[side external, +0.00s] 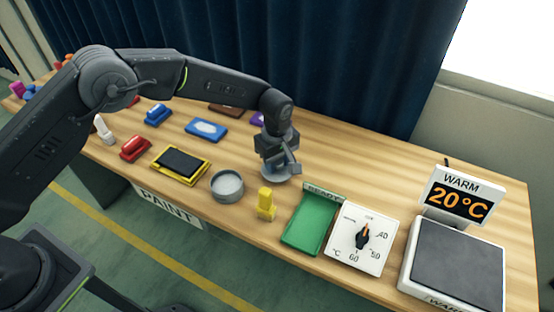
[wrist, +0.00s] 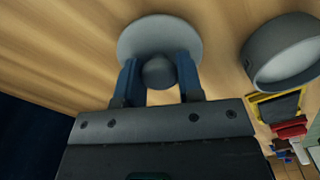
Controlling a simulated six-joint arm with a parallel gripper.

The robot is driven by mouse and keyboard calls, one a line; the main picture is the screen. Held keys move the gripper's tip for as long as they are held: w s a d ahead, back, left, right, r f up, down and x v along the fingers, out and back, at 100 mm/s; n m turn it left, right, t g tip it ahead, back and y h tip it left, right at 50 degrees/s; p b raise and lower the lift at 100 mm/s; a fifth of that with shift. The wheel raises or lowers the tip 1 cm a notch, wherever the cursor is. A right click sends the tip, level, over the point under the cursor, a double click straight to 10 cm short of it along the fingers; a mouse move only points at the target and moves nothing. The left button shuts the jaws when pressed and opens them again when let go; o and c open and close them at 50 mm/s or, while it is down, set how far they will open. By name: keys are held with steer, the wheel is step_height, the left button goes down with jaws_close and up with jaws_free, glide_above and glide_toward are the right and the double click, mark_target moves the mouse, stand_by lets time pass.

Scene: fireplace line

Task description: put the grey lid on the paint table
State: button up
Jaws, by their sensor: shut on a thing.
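The grey lid (wrist: 133,35) is a round disc with a dark ball knob, seen in the wrist view between my fingers. My gripper (wrist: 158,75) is shut on the lid's knob. In the side view my gripper (side external: 277,158) points down and the lid (side external: 284,178) is at its tip, at or just above the tabletop; I cannot tell if it touches. A round grey tin (side external: 227,187) stands open just left of it. The paint table (side external: 330,165) is the long wooden table, with a PAINT sign (side external: 168,206) on its front edge.
A yellow-framed pad (side external: 181,164) and red (side external: 135,148) and blue (side external: 206,130) pieces lie left.

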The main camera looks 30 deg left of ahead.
steer(key=shift+f, duration=0.55)
steer(key=o, duration=0.6)
steer(key=shift+o, duration=0.6)
steer(key=o, duration=0.5)
steer(key=c, duration=0.3)
steer(key=shift+c, duration=0.2)
steer(key=shift+r, duration=0.15)
steer(key=shift+r, duration=2.35)
